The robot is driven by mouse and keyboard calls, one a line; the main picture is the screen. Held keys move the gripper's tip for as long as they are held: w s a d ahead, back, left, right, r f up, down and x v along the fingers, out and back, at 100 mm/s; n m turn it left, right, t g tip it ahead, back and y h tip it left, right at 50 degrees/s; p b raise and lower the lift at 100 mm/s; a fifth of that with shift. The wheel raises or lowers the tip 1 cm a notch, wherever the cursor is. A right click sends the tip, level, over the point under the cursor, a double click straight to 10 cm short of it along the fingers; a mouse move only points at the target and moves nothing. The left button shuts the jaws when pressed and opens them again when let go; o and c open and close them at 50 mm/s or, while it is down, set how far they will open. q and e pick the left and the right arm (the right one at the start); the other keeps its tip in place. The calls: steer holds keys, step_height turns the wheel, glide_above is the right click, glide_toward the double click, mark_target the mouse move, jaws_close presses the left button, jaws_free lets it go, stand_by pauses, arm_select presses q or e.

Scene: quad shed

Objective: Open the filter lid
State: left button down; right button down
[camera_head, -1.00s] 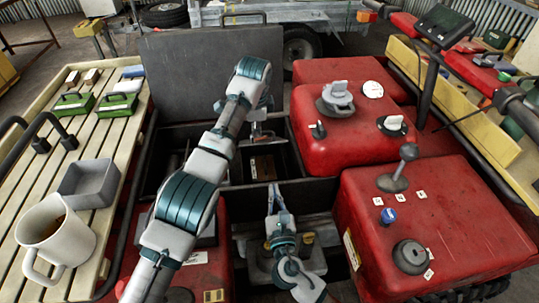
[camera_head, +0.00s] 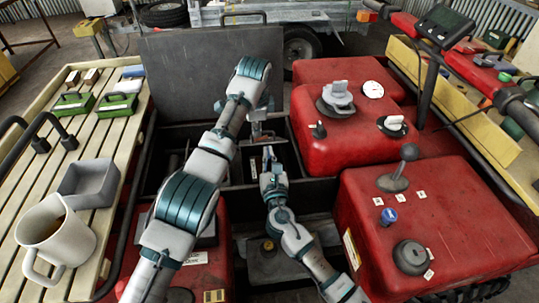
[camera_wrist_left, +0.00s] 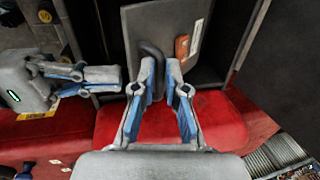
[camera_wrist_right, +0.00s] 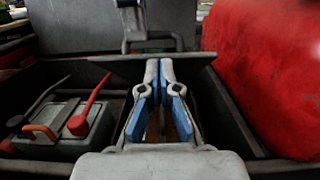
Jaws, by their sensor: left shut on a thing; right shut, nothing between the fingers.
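A flat grey panel (camera_wrist_left: 168,22) with a dark curved handle (camera_wrist_left: 152,62) shows in the left wrist view; it appears to be the filter lid. My left gripper (camera_wrist_left: 160,66) is shut on this handle. My right gripper (camera_head: 268,158) is shut and empty, just in front of and below the left one. It shows at the left of the left wrist view (camera_wrist_left: 117,78), fingers pointing toward the panel. In its own view its tips (camera_wrist_right: 160,66) meet.
A large dark cover (camera_head: 195,75) stands upright behind the compartment. Red housings (camera_head: 440,225) with knobs flank the right side. A slatted bench (camera_head: 35,160) with a mug (camera_head: 62,240) is at left. A grey box with a red lever (camera_wrist_right: 65,130) sits beside my right gripper.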

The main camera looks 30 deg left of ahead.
arm_select(q)
steer(key=shift+x, duration=0.85)
arm_select(e)
steer(key=shift+f, duration=0.2)
arm_select(q)
steer(key=shift+a, duration=0.15)
arm_select(e)
steer(key=shift+w+a+r, duration=0.3)
steer(key=shift+w+r, duration=0.2)
steer(key=shift+r, duration=0.25)
arm_select(q)
steer(key=c, duration=1.4)
jaws_free()
arm_select(e)
steer(key=shift+w, duration=0.1)
arm_select(q)
steer(key=shift+o, duration=0.9)
steer(key=shift+w+f, duration=0.15)
steer(key=shift+w, duration=0.1)
arm_select(e)
steer(key=shift+w+a+f, duration=0.1)
steer(key=shift+w+f, duration=0.1)
steer(key=shift+f, duration=0.05)
arm_select(q)
steer(key=shift+w+r, duration=0.15)
steer(key=shift+r, duration=0.1)
